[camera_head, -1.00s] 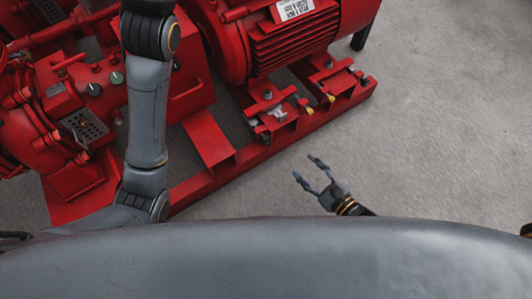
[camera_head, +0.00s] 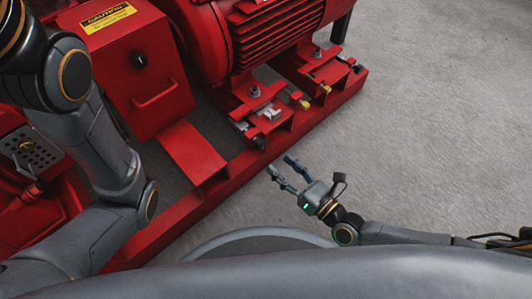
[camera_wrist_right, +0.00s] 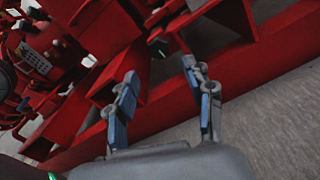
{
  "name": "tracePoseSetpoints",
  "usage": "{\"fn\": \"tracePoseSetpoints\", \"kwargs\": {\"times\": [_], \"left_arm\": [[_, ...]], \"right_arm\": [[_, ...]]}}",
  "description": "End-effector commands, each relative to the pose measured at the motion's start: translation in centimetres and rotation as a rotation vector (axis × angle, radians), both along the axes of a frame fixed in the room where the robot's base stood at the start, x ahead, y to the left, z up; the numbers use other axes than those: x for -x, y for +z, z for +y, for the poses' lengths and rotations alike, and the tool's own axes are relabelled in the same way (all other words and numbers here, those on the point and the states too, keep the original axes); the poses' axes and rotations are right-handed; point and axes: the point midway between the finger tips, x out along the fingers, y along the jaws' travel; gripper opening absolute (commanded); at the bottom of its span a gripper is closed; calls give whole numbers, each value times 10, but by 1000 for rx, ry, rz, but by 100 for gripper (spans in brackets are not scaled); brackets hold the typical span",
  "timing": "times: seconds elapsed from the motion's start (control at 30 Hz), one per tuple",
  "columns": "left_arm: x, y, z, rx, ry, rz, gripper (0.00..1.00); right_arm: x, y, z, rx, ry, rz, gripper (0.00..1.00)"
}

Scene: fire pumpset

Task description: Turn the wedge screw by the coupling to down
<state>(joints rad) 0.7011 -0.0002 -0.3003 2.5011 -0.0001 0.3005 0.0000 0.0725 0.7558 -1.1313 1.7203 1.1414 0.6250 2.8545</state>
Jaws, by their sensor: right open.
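My right gripper (camera_head: 279,164) is open and empty over the floor, just in front of the red base rail (camera_head: 230,178). In the right wrist view, its two fingers (camera_wrist_right: 160,70) are spread, pointing toward the rail. The red box (camera_head: 140,80) with a handle and yellow label seems to cover the coupling. To its right, the nearer motor foot carries a silver bracket (camera_head: 268,113), a small silver screw end (camera_head: 242,126) and a brass-tipped screw (camera_head: 304,104). I cannot tell which is the wedge screw or how it is turned. My left gripper is not in view.
The red finned motor (camera_head: 270,40) stands above the feet. A second foot has another brass-tipped screw (camera_head: 326,89). My left arm crosses the left side, in front of the red pumpset. The grey floor (camera_head: 430,130) is clear on the right.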

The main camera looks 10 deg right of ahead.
Motion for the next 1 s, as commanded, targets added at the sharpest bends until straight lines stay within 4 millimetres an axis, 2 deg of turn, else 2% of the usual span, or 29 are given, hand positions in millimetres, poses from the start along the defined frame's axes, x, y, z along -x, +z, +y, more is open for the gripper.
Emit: {"fn": "tracePoseSetpoints", "kwargs": {"times": [0.1, 0.3, 0.5, 0.77, 1.0], "left_arm": [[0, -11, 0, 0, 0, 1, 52], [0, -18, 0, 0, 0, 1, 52], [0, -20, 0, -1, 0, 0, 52], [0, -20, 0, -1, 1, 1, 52], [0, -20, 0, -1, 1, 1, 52]], "right_arm": [[-22, -2, 16, -2, 0, -3, 52], [-46, -2, 33, 0, 0, -1, 52], [-56, -1, 40, 1, 0, 0, 52], [-56, -1, 41, 3, 1, 0, 52], [-56, -1, 41, 3, 1, 0, 6]]}}
